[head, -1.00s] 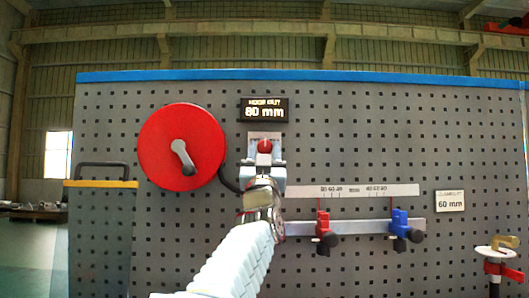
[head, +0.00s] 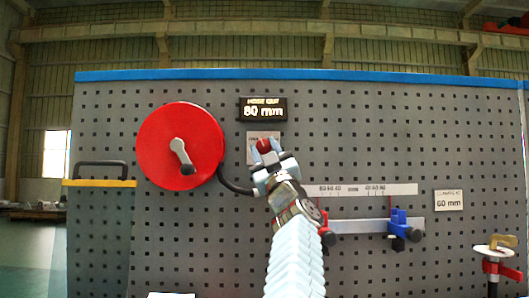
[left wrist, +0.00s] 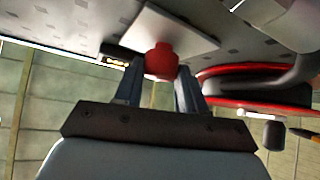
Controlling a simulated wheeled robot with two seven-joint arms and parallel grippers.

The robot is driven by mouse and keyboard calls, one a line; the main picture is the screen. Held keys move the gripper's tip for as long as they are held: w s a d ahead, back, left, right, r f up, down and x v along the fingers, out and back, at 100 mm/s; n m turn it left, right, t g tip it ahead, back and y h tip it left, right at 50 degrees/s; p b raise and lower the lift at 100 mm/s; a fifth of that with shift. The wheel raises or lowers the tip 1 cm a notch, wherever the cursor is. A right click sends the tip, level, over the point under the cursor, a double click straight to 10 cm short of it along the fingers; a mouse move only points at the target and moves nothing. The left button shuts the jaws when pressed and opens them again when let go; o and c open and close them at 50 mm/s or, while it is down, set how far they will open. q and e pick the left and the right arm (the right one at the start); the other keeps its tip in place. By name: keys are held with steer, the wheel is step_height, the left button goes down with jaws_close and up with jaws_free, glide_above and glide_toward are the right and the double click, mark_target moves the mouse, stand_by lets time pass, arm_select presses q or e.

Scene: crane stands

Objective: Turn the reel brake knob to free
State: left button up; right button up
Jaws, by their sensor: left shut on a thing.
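The red knob (head: 264,146) sits on a pale plate (head: 252,157) on the pegboard, just under the hose readout (head: 263,109), which reads 80 mm. My left gripper (head: 268,154) is shut on the knob, its jaws leaning to the left. In the left wrist view the knob (left wrist: 161,62) shows between the two fingers, with the plate (left wrist: 172,32) behind it. The plate's lettering is too small or hidden to read. The red reel (head: 152,146) with its grey crank (head: 181,155) is left of the knob. My right gripper is out of view.
A black hose runs from the reel toward the plate. A rail (head: 365,227) with red (head: 330,220) and blue (head: 398,221) clamps lies lower right, partly behind my arm. A 60 mm sign (head: 448,200) is at right. A handled panel (head: 100,184) stands left.

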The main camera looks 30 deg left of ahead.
arm_select(q)
steer(key=shift+n+g, duration=0.5)
steer(key=shift+n, duration=0.1)
steer(key=o, duration=1.1)
steer(key=shift+c, duration=0.2)
steer(key=shift+s+d+f, duration=0.1)
steer(key=shift+d+f, duration=0.1)
steer(key=shift+f, duration=0.1)
steer(key=b+v, duration=0.5)
steer(key=v, duration=0.8)
steer(key=shift+b, duration=0.35)
steer(key=shift+s, duration=0.1)
